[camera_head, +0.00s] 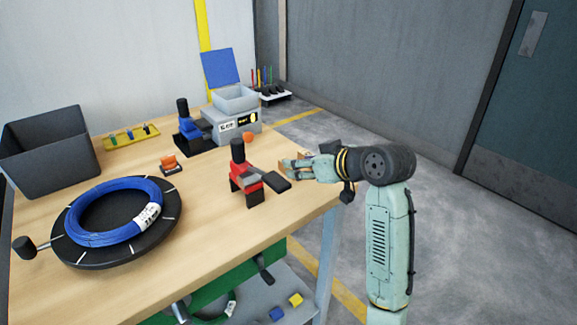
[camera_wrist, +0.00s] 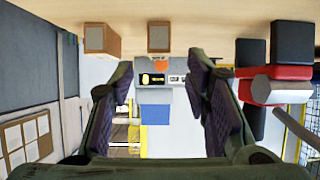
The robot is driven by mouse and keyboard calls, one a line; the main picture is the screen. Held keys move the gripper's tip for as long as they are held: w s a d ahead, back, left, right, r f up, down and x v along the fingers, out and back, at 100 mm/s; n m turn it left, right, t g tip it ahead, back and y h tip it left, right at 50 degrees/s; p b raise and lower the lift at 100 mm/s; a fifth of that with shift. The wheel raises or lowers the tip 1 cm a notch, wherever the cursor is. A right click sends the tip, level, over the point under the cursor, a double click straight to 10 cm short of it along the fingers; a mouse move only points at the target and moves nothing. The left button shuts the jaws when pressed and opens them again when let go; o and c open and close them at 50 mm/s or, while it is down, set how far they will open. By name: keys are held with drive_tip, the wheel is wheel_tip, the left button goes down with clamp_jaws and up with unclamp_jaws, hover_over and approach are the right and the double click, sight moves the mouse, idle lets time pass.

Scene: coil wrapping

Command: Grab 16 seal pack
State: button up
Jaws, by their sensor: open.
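No label reading 16 is legible, so I cannot tell for sure which thing is the 16 seal pack. Two small brown boxes stand on the table in the wrist view, a left one (camera_wrist: 96,39) and a middle one (camera_wrist: 158,37). In the head view a bit of brown box (camera_head: 307,154) shows beside my gripper, partly hidden by it. My gripper (camera_head: 287,166) is over the table's right edge. In the wrist view my gripper (camera_wrist: 160,66) is open, with nothing between its fingers. The middle box appears beyond the gap, apart from the fingers.
A red and black tool (camera_head: 246,183) stands just left of my gripper. A grey device with a display (camera_head: 234,126), a blue tool (camera_head: 190,135) and a dark bin (camera_head: 47,158) stand behind. A blue coil (camera_head: 88,236) lies on a black turntable at left.

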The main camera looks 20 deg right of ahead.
drive_tip(key=p+x, duration=0.1)
drive_tip(key=x, duration=0.4)
drive_tip(key=shift+p, duration=0.35)
drive_tip(key=shift+c, duration=0.5)
drive_tip(key=shift+d, duration=0.1)
clamp_jaws()
